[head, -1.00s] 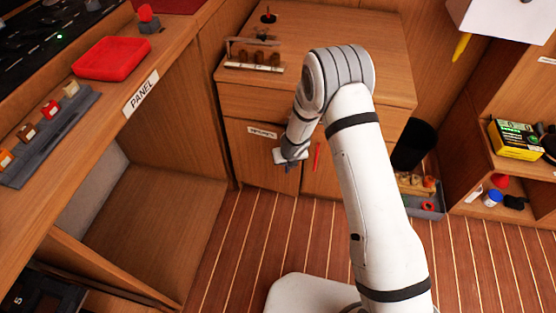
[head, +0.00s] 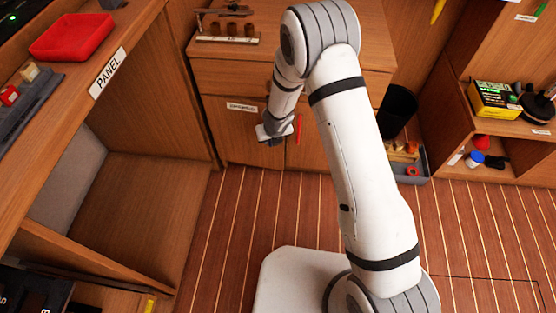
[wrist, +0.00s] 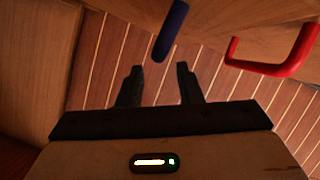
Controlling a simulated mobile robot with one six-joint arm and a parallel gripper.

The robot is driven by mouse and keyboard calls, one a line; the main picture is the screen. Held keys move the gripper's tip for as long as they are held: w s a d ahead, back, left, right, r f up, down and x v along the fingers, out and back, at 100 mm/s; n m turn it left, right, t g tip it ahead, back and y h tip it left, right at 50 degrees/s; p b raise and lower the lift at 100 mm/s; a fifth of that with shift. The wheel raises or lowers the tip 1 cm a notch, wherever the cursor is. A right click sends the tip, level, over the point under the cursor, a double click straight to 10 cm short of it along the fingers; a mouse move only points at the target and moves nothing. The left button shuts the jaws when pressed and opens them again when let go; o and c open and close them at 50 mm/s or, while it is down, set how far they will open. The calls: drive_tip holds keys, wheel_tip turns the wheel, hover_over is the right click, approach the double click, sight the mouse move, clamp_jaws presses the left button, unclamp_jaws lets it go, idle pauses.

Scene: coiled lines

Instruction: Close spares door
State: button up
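The low wooden cabinet has a left door (head: 232,137) with a white label (head: 242,107), too small to read surely. The door looks shut or nearly so; I cannot tell whether it is slightly ajar. A red handle (head: 299,128) is on the right door; it also shows in the wrist view (wrist: 272,68). A blue handle (wrist: 171,30) shows in the wrist view, just beyond my fingertips and apart from them. In the head view my gripper hides it. My gripper (wrist: 158,85) is open and empty, in front of the doors; it also shows in the head view (head: 273,139).
A black bin (head: 398,110) and a grey tray (head: 412,170) stand right of the cabinet. Shelves (head: 505,120) are at the far right. The bench with a PANEL label (head: 108,73) is at the left. The striped floor before the cabinet is clear.

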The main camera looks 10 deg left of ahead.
drive_tip(key=s+d+b, duration=0.4)
drive_tip(key=s+b, duration=0.5)
drive_tip(key=shift+s+d, duration=0.3)
drive_tip(key=shift+d, duration=0.05)
drive_tip(key=shift+c, duration=0.5)
